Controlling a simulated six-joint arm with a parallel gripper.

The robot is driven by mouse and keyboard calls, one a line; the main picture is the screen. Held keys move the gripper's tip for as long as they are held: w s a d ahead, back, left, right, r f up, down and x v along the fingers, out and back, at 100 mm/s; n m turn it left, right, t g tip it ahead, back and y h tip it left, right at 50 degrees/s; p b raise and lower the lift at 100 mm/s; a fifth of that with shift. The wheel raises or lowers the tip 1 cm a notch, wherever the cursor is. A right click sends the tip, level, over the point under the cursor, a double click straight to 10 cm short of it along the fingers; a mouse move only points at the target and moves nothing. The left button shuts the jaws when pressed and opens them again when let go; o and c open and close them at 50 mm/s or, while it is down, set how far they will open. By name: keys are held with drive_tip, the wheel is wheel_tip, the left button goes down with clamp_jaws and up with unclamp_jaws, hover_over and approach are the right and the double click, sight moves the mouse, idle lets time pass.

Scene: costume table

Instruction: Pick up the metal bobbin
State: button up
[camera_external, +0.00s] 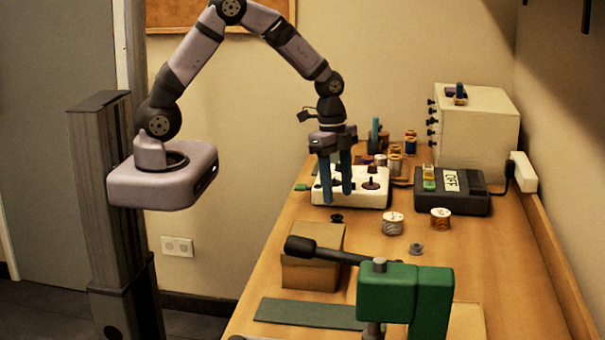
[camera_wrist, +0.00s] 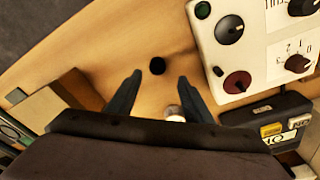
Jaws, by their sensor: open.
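The metal bobbin (camera_external: 416,249) is a small grey flanged piece lying on the wooden table, right of the cardboard box in the external view. I cannot make it out in the wrist view. A small black bobbin-like piece (camera_external: 336,218) lies further back; it also shows in the wrist view (camera_wrist: 157,66), near the line between my fingertips. My gripper (camera_external: 338,199) points down, open and empty, in front of the white dial unit in the external view. Its two blue fingers also show in the wrist view (camera_wrist: 159,77). The metal bobbin is apart from them, nearer the camera and to the right.
Thread spools (camera_external: 393,223) (camera_external: 440,217) stand near the metal bobbin. The white dial unit (camera_external: 368,200) and a black labelled box (camera_external: 470,204) stand behind. A cardboard box (camera_external: 311,268) and green clamp-like tool (camera_external: 405,295) stand nearer the camera. The right of the table is fairly clear.

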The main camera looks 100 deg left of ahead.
sight(336, 220)
drive_tip(key=shift+s+d+f+p, duration=0.1)
drive_tip(key=shift+d+f+p, duration=0.1)
drive_tip(key=shift+f+p, duration=0.7)
drive_tip(key=shift+d+f+p, duration=0.15)
drive_tip(key=shift+f+p, duration=0.2)
drive_tip(key=shift+f, duration=1.7)
drive_tip(key=c, duration=1.1)
